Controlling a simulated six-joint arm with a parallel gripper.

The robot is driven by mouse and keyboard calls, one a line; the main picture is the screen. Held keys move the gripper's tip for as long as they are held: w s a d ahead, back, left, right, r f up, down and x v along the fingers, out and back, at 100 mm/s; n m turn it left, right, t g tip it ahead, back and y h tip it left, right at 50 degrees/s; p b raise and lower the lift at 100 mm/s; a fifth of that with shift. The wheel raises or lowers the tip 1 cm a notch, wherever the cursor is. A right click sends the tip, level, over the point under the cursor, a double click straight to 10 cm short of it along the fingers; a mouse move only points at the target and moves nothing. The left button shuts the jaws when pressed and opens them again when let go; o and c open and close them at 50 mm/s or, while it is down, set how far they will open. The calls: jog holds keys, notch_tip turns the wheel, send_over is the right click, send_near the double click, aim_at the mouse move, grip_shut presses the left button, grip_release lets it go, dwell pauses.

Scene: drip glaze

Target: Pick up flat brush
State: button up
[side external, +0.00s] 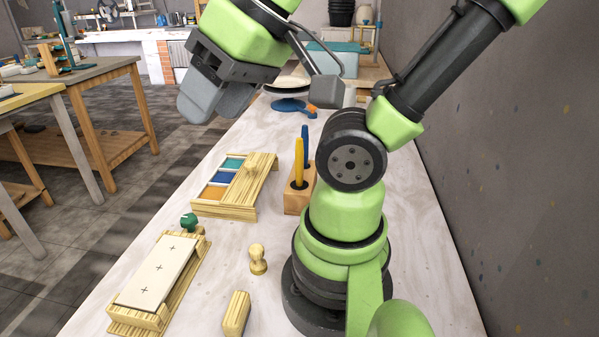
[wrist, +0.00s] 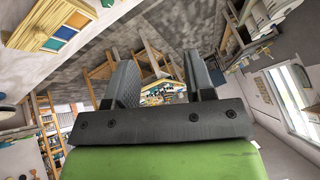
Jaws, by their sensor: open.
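A wooden holder block (side external: 293,204) stands on the worktable beside my arm's base. Two upright handles stick out of it, a yellow one (side external: 299,160) and a blue one (side external: 305,147). Their lower ends are hidden in the block, so I cannot tell which is the flat brush. My gripper (side external: 214,104) is raised above the far left of the table, well apart from the holder. It is open and empty, and its spread fingers also show in the wrist view (wrist: 160,82). The holder is not clearly seen in the wrist view.
A wooden box with teal, blue and orange panels (side external: 222,177) lies left of the holder. Nearer are a white tile (side external: 160,270) on a wooden frame, a green knob (side external: 189,221), a wooden stamp (side external: 258,260) and a wooden block (side external: 236,314). A blue stand (side external: 290,105) is behind.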

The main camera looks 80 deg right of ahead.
jog(key=w+d+f+n+g+h, duration=0.1)
jog(key=d+f+n+g+h, duration=0.15)
jog(key=d, duration=0.35)
jog(key=n+g+h, duration=0.3)
jog(key=n+g, duration=0.4)
jog(key=n, duration=0.5)
send_near(299, 138)
notch_tip(299, 138, down, 2)
jog(key=shift+y, duration=0.25)
jog(key=x, duration=0.5)
jog(key=shift+s+d+r, duration=0.1)
jog(key=shift+s+d, duration=0.05)
jog(key=shift+d, duration=0.05)
jog(key=shift+x, duration=2.75)
jog(key=shift+d, duration=0.2)
jog(key=shift+r, duration=0.1)
grip_shut()
